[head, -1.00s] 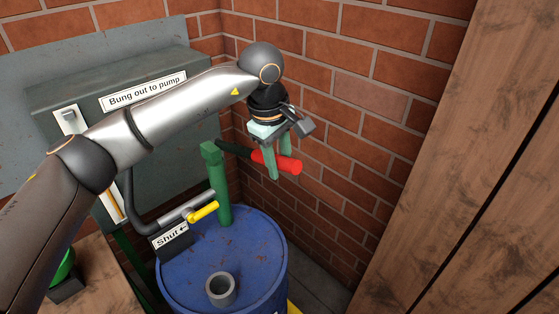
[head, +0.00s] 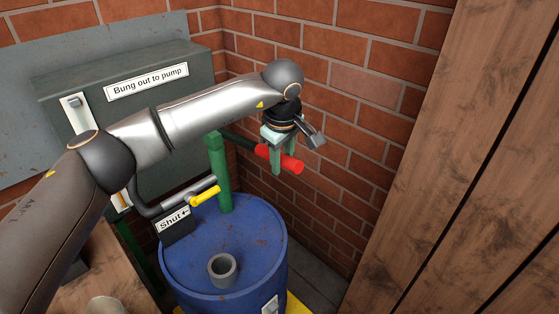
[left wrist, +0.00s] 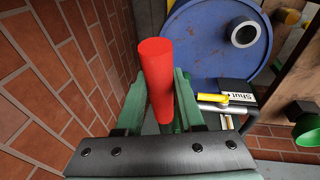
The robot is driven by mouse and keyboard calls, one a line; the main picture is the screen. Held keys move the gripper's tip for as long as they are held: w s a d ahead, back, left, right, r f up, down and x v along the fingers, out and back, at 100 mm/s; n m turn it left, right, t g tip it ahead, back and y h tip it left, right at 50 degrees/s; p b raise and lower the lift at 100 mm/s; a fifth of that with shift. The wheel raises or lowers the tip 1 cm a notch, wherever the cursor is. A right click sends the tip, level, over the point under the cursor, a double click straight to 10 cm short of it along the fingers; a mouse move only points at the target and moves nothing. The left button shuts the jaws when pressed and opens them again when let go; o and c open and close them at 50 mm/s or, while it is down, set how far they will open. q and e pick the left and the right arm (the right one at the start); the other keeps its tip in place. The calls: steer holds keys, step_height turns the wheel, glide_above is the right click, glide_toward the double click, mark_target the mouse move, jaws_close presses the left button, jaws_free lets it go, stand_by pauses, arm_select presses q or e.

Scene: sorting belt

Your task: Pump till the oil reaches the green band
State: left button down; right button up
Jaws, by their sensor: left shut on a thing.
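The red handle (head: 292,165) is at the end of the dark lever of the green pump post (head: 220,175). My left gripper (head: 282,162) is shut on this handle, above and to the right of the blue drum (head: 190,255). In the left wrist view the red handle (left wrist: 157,75) lies between the two green fingers (left wrist: 157,108). A narrow pale gauge strip with an amber part (head: 123,199) shows just below my arm. My arm hides much of it, and I see no green band. My right gripper is not in view.
A yellow valve lever (head: 205,196) sits on a grey pipe beside a "Shut" sign (head: 173,220). A grey open collar (head: 222,268) stands on the drum top. The brick wall (head: 340,130) is close behind the gripper, and wooden boards (head: 450,170) stand at right.

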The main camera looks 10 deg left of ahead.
arm_select(q)
step_height(320, 180, down, 11)
steer(key=t+y+b, duration=0.2)
steer(key=y+b, duration=0.2)
steer(key=b, duration=0.4)
steer(key=shift+a+t, duration=0.3)
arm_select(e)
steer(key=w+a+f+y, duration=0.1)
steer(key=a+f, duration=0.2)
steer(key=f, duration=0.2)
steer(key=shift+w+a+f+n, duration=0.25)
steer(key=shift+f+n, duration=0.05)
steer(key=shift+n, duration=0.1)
arm_select(q)
steer(key=shift+w, duration=0.1)
steer(key=shift+f, duration=0.1)
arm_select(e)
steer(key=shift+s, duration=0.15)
arm_select(q)
steer(key=c, duration=0.5)
jaws_free()
steer(key=v, duration=1.2)
steer(key=shift+d+r, duration=0.1)
steer(key=shift+r, duration=0.25)
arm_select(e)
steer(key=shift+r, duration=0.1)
